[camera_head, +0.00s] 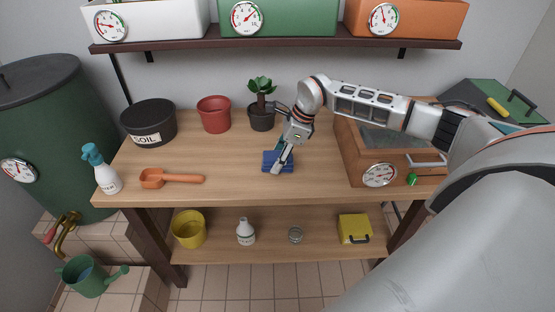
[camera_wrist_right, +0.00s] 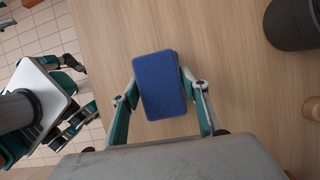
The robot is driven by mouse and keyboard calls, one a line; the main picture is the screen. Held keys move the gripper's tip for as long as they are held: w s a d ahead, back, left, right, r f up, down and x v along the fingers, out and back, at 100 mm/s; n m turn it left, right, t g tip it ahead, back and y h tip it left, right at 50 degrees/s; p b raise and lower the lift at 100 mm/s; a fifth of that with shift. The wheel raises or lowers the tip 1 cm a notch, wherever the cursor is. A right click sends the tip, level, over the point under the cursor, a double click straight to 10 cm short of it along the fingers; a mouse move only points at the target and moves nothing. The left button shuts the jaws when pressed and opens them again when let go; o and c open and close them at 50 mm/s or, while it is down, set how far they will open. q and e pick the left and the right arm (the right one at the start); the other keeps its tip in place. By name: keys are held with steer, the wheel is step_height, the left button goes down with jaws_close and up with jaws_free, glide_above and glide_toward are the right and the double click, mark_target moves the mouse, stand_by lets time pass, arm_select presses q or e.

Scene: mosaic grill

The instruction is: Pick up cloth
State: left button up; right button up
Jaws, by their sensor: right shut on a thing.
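The blue cloth (camera_head: 278,161) looks like a thick rectangular pad and lies on the wooden table top, below the potted plant. My right gripper (camera_head: 280,165) reaches down over it from the right and is shut on it. In the right wrist view the cloth (camera_wrist_right: 163,85) sits between the two fingers of the right gripper (camera_wrist_right: 166,88), one at each side. Bare wood shows around it. Part of the cloth is hidden behind the gripper in the head view. My left gripper does not show in the head view.
A potted plant (camera_head: 261,117) and a red pot (camera_head: 214,114) stand behind the cloth. A soil tub (camera_head: 149,123), orange scoop (camera_head: 172,178) and spray bottle (camera_head: 102,169) are at the left. A wooden box with a gauge (camera_head: 372,150) stands right. The front table middle is clear.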

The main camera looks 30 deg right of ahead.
mark_target(277, 156)
step_height(277, 156, up, 20)
steer(key=shift+r, duration=0.25)
steer(key=shift+o, duration=0.8)
steer(key=shift+c, duration=0.6)
